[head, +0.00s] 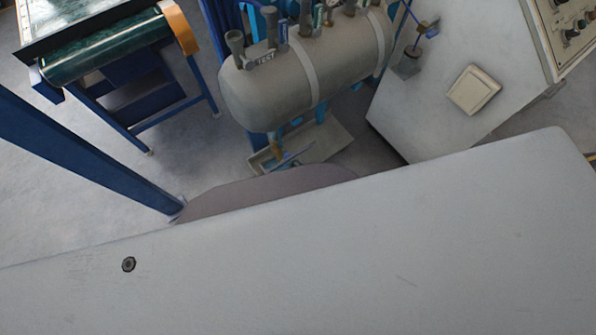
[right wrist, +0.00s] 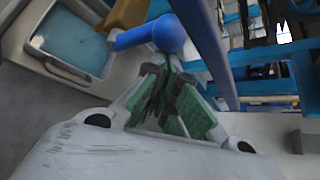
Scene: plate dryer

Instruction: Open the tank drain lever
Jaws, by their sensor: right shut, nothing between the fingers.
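The grey tank (head: 305,70) lies on its side at the top middle of the head view. My left gripper is in neither view.
A pale tray (head: 325,142) lies under the tank; its blue inside (right wrist: 75,38) shows at the wrist view's left. A slanting blue bar (right wrist: 208,50) runs right of the lever. A grey cabinet (head: 445,120) stands right of the tank, a blue-framed roller unit (head: 110,50) left.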

